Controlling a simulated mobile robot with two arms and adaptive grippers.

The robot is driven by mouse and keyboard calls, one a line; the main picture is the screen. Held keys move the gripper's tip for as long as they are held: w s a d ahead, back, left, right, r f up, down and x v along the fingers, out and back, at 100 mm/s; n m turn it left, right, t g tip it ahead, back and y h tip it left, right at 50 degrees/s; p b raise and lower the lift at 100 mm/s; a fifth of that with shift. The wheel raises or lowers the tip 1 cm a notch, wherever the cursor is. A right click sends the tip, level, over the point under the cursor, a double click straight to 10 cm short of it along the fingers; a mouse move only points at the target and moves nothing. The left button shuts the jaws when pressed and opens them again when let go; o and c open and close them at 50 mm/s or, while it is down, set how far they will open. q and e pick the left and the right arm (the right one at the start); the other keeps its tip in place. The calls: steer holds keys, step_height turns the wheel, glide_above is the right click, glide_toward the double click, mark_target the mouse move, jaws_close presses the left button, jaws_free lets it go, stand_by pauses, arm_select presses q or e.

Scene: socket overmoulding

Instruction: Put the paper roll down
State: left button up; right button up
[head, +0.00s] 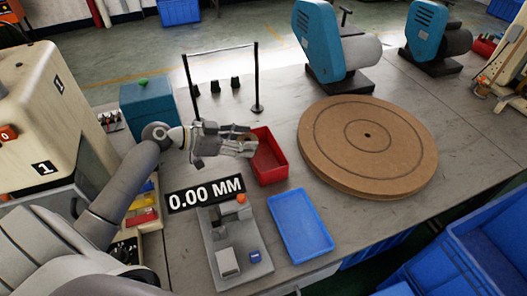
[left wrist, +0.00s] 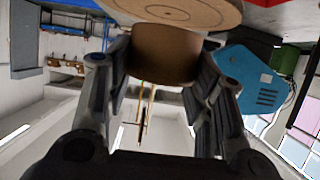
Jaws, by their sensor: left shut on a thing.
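The paper roll (left wrist: 165,55) is a short brown cylinder, held between the two fingers of my left gripper (left wrist: 165,65) in the left wrist view. In the head view my left gripper (head: 245,140) is at the middle of the bench, over or just beside the left edge of the red tray (head: 271,172). There the roll is small and mostly hidden by the fingers. I cannot tell its exact height above the bench. My right gripper is not in view.
A large round brown board (head: 410,160) lies to the right of the red tray. A blue tray (head: 300,227) and a grey measuring fixture (head: 222,250) are in front. A black post frame (head: 258,85) stands behind. Blue machines (head: 318,45) stand at the back.

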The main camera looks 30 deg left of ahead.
mark_target(254, 138)
arm_select(q)
steer(key=w+f, duration=0.1)
steer(key=w+f+b, duration=0.1)
steer(key=w, duration=0.1)
steer(key=w+b, duration=0.1)
steer(key=w, duration=0.1)
steer(key=shift+d+f, duration=0.3)
steer(key=shift+f, duration=0.1)
steer(key=w+f+b, duration=0.4)
steer(key=f, duration=0.4)
steer(key=shift+w+d+b, duration=0.2)
steer(key=shift+d+b, duration=0.15)
steer(key=shift+b, duration=0.05)
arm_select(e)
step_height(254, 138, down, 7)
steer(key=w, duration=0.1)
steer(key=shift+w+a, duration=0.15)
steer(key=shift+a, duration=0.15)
arm_select(q)
steer(key=shift+f, duration=0.15)
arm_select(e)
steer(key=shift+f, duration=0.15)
arm_select(q)
steer(key=shift+f+b, duration=0.6)
steer(key=shift+b, duration=0.35)
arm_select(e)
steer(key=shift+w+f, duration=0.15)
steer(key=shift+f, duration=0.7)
